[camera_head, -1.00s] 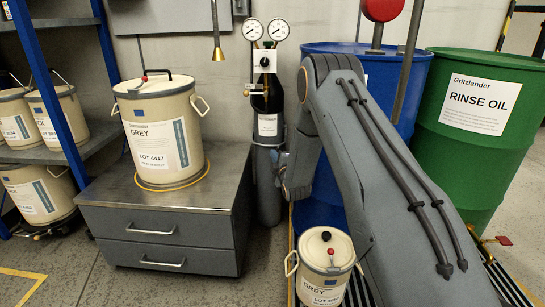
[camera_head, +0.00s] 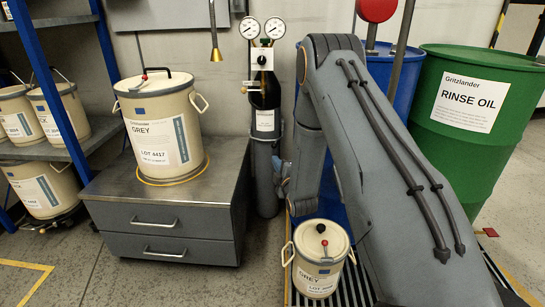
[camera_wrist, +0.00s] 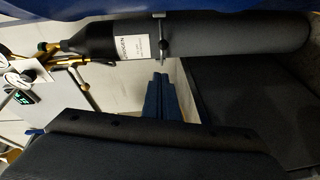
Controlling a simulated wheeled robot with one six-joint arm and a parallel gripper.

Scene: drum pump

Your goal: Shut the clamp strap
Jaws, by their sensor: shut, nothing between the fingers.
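The black and grey gas cylinder (camera_head: 264,92) stands upright against the wall, left of my arm. In the wrist view the cylinder (camera_wrist: 220,35) lies across the top of the picture, with a label on its black part. A thin metal clamp strap (camera_wrist: 163,42) is around it beside the label, with a small fitting hanging toward my fingers. I cannot tell how its ends sit. My gripper (camera_wrist: 160,80) is shut and empty, its bluish fingers pointing at the cylinder just short of the strap. In the head view my gripper (camera_head: 280,165) is beside the cylinder, partly hidden by my arm.
A large cream pail (camera_head: 195,128) stands on a grey drawer cabinet (camera_head: 215,215) to the left. A small cream pail (camera_head: 318,262) stands on a grating below my arm. Blue (camera_head: 392,70) and green (camera_head: 450,145) drums stand on the right. Gauges (camera_head: 262,28) top the cylinder.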

